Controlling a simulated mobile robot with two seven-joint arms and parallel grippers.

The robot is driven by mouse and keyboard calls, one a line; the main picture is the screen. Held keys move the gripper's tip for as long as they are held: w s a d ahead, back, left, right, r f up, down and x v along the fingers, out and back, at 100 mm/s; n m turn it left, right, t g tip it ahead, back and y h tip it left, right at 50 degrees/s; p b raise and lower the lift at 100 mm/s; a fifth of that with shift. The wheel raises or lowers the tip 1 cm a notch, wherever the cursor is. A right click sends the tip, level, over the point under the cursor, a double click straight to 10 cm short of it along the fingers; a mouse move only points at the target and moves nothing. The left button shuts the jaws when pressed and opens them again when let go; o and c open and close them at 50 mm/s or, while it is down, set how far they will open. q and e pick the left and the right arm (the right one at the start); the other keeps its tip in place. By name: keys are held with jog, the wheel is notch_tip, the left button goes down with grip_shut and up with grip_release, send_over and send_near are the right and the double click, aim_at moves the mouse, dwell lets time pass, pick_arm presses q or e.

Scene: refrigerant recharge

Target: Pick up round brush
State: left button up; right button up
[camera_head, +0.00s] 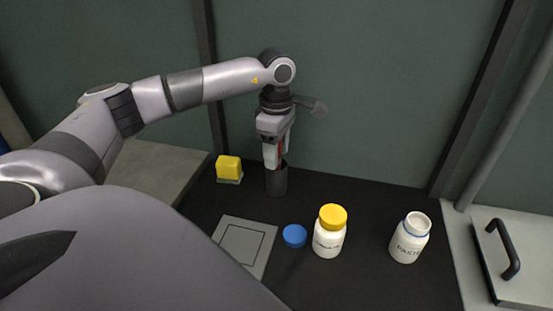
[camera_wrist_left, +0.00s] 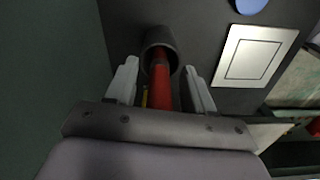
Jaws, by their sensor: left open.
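The round brush shows as a red handle (camera_wrist_left: 161,88) standing in a dark cylindrical holder (camera_head: 277,182). The holder's round mouth (camera_wrist_left: 150,38) shows in the left wrist view, with the handle running into it. The brush's lower end is hidden inside the holder. My left gripper (camera_head: 274,158) points down just above the holder. It is open, with one pale finger on each side of the red handle in the left wrist view (camera_wrist_left: 161,68). I see gaps between the fingers and the handle there. My right gripper is not in view.
A yellow block (camera_head: 229,168) stands left of the holder. A grey square plate (camera_head: 232,262), a blue lid (camera_head: 294,236), a yellow-capped white bottle (camera_head: 328,240) and an open white bottle (camera_head: 408,243) are in front and right. A back wall rises close behind the holder.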

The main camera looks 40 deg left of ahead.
pick_arm(q)
grip_shut()
jog(key=shift+r, duration=0.15)
